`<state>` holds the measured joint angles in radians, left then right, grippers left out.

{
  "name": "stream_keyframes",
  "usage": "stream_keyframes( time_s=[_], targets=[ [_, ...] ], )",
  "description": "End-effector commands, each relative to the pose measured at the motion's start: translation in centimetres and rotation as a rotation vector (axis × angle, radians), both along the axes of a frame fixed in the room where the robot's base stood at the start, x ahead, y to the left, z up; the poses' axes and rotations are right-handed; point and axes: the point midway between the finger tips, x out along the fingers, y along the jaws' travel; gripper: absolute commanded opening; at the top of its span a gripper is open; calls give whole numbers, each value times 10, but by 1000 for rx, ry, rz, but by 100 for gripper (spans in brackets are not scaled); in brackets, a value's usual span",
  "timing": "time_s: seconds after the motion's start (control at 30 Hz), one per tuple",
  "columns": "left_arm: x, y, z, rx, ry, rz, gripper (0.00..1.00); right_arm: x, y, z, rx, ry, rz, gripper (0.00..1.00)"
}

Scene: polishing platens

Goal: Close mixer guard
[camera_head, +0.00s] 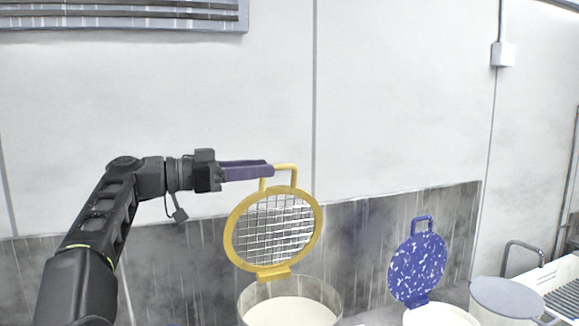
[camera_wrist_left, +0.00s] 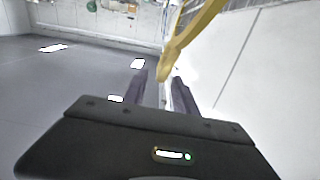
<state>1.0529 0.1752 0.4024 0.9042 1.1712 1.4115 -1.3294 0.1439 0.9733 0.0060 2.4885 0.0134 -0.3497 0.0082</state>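The mixer guard is a round yellow ring with a wire mesh (camera_head: 272,232). It stands raised, nearly upright, on a hinge at the rim of a pale mixer bowl (camera_head: 292,311). A yellow loop handle (camera_head: 286,167) sticks up from its top. My left gripper (camera_head: 270,169) has its purple fingertips at the left part of this handle. In the left wrist view the fingers (camera_wrist_left: 161,85) stand apart, with the yellow handle (camera_wrist_left: 170,58) at the gap between their tips. I see no clear contact. My right gripper is not in view.
A blue speckled lid (camera_head: 417,268) stands raised over a white container (camera_head: 440,315) on the right. A grey-lidded bin (camera_head: 506,298) is beside it. A stained backsplash (camera_head: 345,235) and a pale wall (camera_head: 400,100) lie behind. The space above the bowls is free.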

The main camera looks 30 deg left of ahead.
Motion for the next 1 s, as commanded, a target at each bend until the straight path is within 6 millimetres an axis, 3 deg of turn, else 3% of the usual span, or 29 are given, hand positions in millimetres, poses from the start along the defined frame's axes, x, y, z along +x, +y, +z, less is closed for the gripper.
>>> stream_keyframes(
  time_s=[0.37,0.7,1.0],
  targets=[
    [16,-13,1,0,-2,-4,34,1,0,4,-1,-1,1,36],
    [57,-40,3,-1,0,-2,34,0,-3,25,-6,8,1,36],
    [65,-45,0,0,-1,0,34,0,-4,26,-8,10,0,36]
  ],
)
